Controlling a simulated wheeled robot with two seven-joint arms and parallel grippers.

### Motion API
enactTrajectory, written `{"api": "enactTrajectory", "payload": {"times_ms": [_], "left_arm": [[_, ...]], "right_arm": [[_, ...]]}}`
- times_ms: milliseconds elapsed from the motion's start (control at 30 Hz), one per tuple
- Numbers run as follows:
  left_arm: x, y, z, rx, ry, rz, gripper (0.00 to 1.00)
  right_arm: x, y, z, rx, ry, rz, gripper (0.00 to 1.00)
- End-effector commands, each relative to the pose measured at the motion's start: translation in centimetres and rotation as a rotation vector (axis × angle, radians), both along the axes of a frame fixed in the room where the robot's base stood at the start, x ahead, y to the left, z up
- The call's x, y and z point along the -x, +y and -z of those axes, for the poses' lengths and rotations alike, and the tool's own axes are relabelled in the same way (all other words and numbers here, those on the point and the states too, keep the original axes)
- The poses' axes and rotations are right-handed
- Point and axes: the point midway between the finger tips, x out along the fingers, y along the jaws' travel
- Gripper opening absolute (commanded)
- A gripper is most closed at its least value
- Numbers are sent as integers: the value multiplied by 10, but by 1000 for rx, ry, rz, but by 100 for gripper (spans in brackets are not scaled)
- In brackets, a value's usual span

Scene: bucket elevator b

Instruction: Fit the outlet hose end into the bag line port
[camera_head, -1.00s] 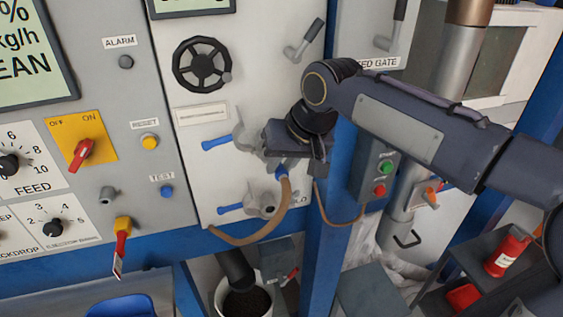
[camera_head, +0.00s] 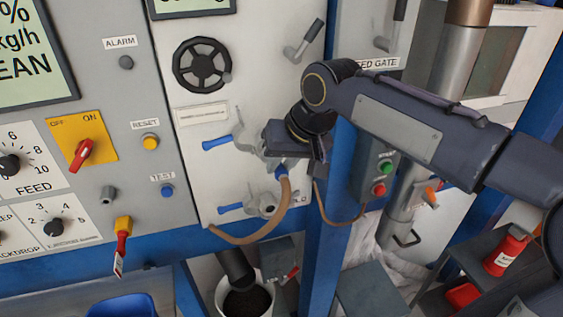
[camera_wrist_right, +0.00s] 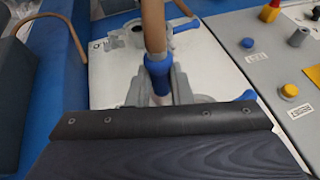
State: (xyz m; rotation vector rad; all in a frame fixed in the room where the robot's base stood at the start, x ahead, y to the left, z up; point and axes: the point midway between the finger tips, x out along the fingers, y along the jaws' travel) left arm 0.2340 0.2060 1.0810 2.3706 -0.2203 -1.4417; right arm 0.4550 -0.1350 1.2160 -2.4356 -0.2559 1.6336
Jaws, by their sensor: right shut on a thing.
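The outlet hose is a tan tube (camera_head: 284,200) that loops from my right gripper down to the left, along the bottom of the white panel. Its end has a blue collar (camera_wrist_right: 157,68), which also shows in the head view (camera_head: 281,172). My right gripper (camera_head: 287,160) is shut on the hose end, close in front of the panel. Two grey clamp fittings with blue handles are on the panel, an upper one (camera_head: 244,139) and a lower one (camera_head: 264,203). The gripper partly covers the upper one. I cannot tell which is the bag line port, or whether the hose tip touches either. My left gripper is not in view.
A black handwheel (camera_head: 202,65) is above the fittings. A blue post (camera_head: 325,240) stands just right of the panel, with a green-and-red button box (camera_head: 376,172) beyond it. A bucket of dark grains (camera_head: 245,302) stands below. Switches and knobs fill the grey panel on the left.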

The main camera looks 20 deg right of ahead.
Motion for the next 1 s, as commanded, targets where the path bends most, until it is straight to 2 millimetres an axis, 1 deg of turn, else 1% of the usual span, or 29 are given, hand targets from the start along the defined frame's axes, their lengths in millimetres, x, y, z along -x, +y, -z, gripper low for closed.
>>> {"api": "enactTrajectory", "payload": {"times_ms": [967, 1000], "left_arm": [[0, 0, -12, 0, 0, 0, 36], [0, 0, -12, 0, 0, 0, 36]], "right_arm": [[-24, 1, -1, 0, -1, 1, 0], [-25, 1, -1, 0, -1, 0, 20]]}}
